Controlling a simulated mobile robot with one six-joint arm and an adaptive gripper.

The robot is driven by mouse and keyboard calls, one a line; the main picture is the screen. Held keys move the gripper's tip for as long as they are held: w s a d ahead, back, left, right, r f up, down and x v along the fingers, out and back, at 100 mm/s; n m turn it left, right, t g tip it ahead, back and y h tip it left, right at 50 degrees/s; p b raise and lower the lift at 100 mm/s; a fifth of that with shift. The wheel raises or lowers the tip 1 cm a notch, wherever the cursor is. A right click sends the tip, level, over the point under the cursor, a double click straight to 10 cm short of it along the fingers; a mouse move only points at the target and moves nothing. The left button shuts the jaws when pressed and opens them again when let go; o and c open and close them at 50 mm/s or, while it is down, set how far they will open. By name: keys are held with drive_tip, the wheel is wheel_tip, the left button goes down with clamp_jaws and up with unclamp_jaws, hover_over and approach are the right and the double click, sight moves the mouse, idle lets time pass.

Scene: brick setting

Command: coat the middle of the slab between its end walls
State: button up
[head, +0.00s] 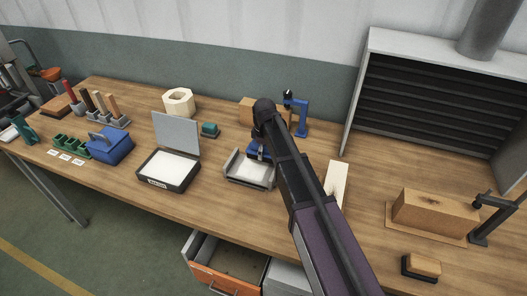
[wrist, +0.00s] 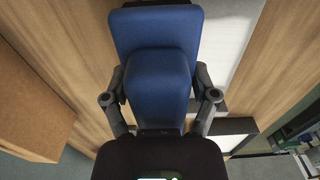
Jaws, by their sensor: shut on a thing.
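The slab (head: 246,174) is pale, in a grey holder with raised end walls (head: 233,161), near the middle of the bench. My gripper (wrist: 160,86) is shut on a blue tool (wrist: 157,75) with a wide block and a narrower grip. In the head view the blue tool (head: 256,153) shows over the back part of the slab, partly hidden by my arm. In the wrist view a pale surface (wrist: 226,40), likely the slab, shows to the right of the tool. I cannot tell whether the tool touches it. Any coating cannot be made out.
An open-lidded box (head: 168,168) stands left of the slab, with a blue box (head: 109,145) beyond. A cardboard-brown block (head: 248,108) and a blue stand (head: 301,112) are behind. A pale board (head: 337,180) lies right. An open drawer (head: 227,262) juts out below the front edge.

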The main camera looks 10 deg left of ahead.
drive_tip(key=shift+r+p, duration=1.45)
drive_tip(key=shift+r, duration=0.3)
drive_tip(key=shift+r+p, duration=1.5)
drive_tip(key=shift+s, duration=0.1)
